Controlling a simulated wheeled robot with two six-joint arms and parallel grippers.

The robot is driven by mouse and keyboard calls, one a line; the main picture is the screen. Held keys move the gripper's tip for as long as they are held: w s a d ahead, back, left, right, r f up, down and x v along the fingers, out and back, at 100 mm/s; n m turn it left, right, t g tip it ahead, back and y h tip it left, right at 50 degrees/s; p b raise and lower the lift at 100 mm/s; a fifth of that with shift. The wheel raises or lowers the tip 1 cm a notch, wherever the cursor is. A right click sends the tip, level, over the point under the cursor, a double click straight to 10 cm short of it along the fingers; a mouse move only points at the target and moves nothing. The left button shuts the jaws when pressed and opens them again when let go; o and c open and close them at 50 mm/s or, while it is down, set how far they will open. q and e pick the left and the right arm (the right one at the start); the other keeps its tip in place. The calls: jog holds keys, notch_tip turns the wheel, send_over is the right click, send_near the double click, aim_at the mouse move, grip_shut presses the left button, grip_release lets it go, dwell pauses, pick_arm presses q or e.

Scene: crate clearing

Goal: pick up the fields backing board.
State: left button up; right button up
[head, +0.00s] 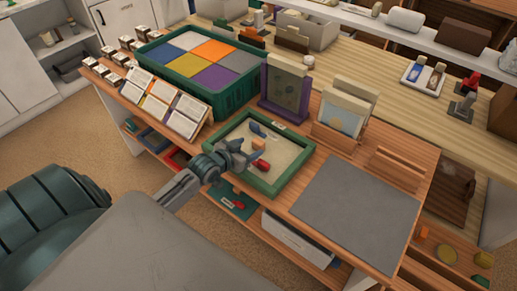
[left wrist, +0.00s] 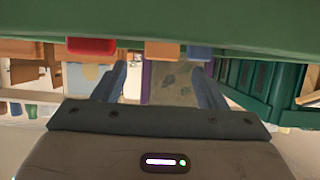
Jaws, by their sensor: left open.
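A board with a tan top strip and a dull olive patterned face (head: 284,91) stands upright in a purple stand (head: 264,86) behind the sand tray. It also shows in the left wrist view (left wrist: 173,85), between my fingers and beyond them. Other tan-topped boards with a pale picture (head: 342,120) stand in a wooden holder to its right. I cannot tell by looks which one is the fields board. My left gripper (head: 247,153) is open and empty over the green-rimmed sand tray (head: 272,188), apart from the boards. My right gripper is out of view.
A green crate (head: 229,99) with coloured compartments stands left of the purple stand. Tilted cards (head: 160,104) line its front. Small red (head: 260,165) and blue (head: 257,129) pieces lie in the tray. A bare grey mat (head: 358,212) lies at the right, near an empty wooden rack (head: 399,168).

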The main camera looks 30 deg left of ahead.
aim_at(256, 143)
pick_arm(q)
jog(key=p+x, duration=0.1)
jog(key=x, duration=0.4)
jog(key=shift+a, duration=0.1)
jog(key=c, duration=1.1)
